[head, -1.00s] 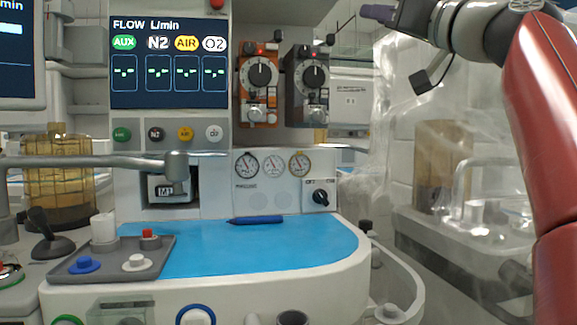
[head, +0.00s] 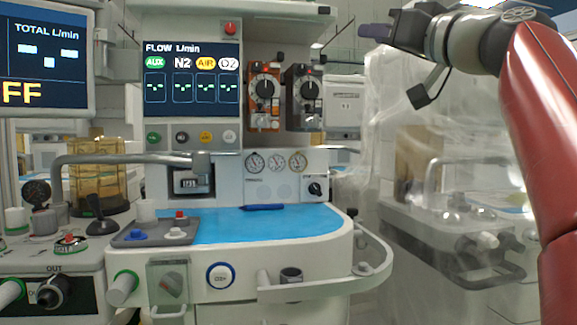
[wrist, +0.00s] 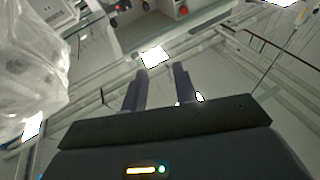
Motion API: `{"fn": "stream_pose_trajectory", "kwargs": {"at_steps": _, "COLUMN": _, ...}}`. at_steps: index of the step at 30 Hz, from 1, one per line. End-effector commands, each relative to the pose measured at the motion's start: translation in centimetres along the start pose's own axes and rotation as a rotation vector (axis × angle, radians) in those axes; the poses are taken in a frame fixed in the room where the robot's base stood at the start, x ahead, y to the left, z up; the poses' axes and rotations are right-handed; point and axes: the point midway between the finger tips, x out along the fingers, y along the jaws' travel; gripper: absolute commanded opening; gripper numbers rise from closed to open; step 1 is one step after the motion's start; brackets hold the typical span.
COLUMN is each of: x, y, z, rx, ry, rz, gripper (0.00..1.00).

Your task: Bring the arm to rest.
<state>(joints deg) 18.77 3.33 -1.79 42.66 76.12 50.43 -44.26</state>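My red and grey arm (head: 525,130) is raised at the right of the head view, bent at the top. My gripper (head: 374,32) points left at the upper right of the head view, in the air in front of the plastic-draped area and clear of the cart. In the wrist view my gripper (wrist: 158,84) shows two dark fingers with a gap between them. It is open, with nothing between the fingers.
The anaesthesia cart has a blue worktop (head: 285,222) bearing a blue pen (head: 263,207) and a grey tray (head: 122,240). A screen (head: 45,58) is at the left. Two vaporizers (head: 265,92) (head: 304,95) hang left of my gripper. Draped equipment (head: 470,230) stands at the right.

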Motion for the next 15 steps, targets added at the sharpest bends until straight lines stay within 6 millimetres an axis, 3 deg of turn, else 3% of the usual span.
{"fn": "stream_pose_trajectory", "kwargs": {"at_steps": 8, "x": -0.3, "y": 0.0, "z": 3.9, "rx": 0.075, "ry": -0.138, "rz": 0.064, "gripper": 0.29}}
{"fn": "stream_pose_trajectory", "kwargs": {"at_steps": 15, "x": -2.4, "y": -0.5, "z": 10.9, "rx": 0.171, "ry": -0.351, "rz": 0.160, "gripper": 0.29}}
